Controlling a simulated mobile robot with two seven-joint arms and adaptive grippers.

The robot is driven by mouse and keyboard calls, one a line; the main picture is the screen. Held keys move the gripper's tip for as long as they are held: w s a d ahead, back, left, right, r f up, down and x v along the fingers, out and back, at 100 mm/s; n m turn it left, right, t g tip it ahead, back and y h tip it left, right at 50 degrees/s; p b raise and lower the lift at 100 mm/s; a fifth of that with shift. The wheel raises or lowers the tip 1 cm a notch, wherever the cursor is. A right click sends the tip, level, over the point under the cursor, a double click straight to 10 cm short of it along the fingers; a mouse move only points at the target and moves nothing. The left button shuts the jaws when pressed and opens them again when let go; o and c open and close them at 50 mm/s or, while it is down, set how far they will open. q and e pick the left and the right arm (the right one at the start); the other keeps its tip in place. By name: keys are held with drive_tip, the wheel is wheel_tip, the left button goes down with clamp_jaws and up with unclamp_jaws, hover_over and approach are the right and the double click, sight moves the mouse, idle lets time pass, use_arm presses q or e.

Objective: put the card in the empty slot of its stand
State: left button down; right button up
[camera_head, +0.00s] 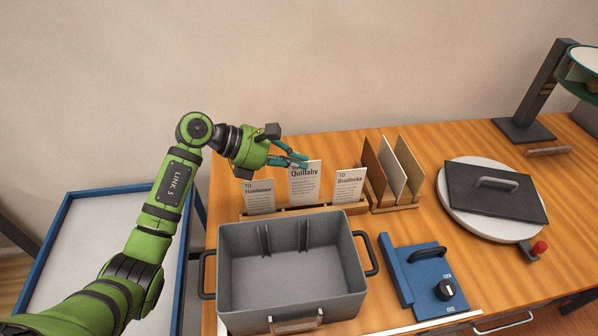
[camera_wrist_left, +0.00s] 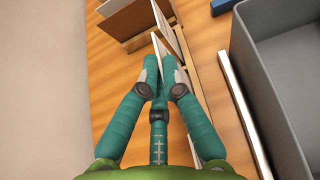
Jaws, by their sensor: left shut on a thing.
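The card (camera_head: 305,186), white with "Quillaby" printed on top, is upright at the middle of the wooden card stand (camera_head: 282,211). My left gripper (camera_head: 300,161) is shut on the card's top edge from behind left. Two other white cards stand in the stand, a left one (camera_head: 259,197) and a right one (camera_head: 347,186). The held card sits a little higher than they do. Whether its lower edge is in the slot I cannot tell. In the left wrist view the fingers (camera_wrist_left: 162,68) close on the thin card edge. My right gripper is not in view.
A grey open bin (camera_head: 290,285) with black handles stands in front of the stand. A rack (camera_head: 404,207) with brown, white and tan panels is to the right. A blue device (camera_head: 420,280) and a round white platform (camera_head: 500,225) with a dark lid (camera_head: 515,200) lie further right.

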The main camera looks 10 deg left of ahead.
sight(297, 174)
use_arm(q)
wheel_tip(297, 174, down, 4)
drive_tip(key=shift+w+d+r+p, duration=0.1)
drive_tip(key=shift+w+p, duration=0.05)
drive_tip(key=shift+p, duration=0.4)
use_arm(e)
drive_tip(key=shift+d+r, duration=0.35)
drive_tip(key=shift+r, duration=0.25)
use_arm(q)
drive_tip(key=shift+f, duration=0.25)
drive_tip(key=c, duration=1.4)
unclamp_jaws()
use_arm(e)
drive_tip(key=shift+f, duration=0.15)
